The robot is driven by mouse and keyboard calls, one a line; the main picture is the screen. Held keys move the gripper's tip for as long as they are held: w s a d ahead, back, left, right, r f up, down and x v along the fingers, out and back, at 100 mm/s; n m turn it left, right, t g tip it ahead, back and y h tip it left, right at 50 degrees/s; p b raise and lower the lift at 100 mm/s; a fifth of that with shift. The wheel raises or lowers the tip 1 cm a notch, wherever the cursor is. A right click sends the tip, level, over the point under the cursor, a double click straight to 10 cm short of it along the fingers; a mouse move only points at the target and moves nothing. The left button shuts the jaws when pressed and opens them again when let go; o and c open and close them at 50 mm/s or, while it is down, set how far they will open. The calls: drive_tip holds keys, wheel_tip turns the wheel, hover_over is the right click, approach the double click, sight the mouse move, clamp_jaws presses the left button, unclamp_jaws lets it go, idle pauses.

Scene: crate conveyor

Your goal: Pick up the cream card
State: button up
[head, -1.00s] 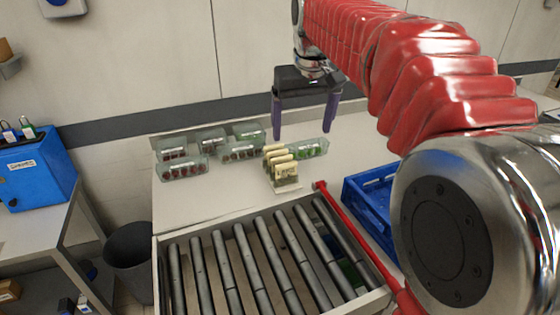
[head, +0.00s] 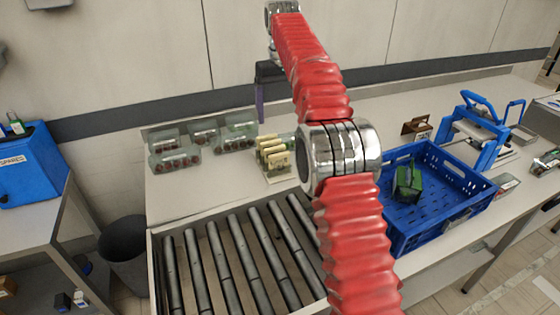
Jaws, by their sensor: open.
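Several cream cards (head: 277,161) stand in a row on a small light stand on the white table, behind the rollers and just left of my arm's elbow. Dark lettering or marks on them are too small to read. My gripper (head: 279,116) is open, above and behind the cards, pointing down and apart from them. One purple finger shows; the other is hidden behind my red arm. I see nothing held in the visible part of the gripper.
Clear punnets (head: 176,160) with dark red contents stand left of the cards. The roller conveyor (head: 240,255) lies in front. A blue crate (head: 455,180) holding a green item (head: 408,183) is on the right. A brown holder (head: 415,128) and a blue frame (head: 478,125) stand behind it.

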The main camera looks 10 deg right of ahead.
hover_over(279, 153)
wheel_tip(279, 153, down, 5)
drive_tip(key=shift+s+g, duration=0.15)
drive_tip(key=shift+g, duration=0.15)
drive_tip(key=shift+f, duration=0.1)
drive_tip(key=shift+f, duration=4.2)
drive_tip(key=shift+f, duration=2.6)
drive_tip(key=shift+c, duration=0.3)
drive_tip(key=c, duration=1.1)
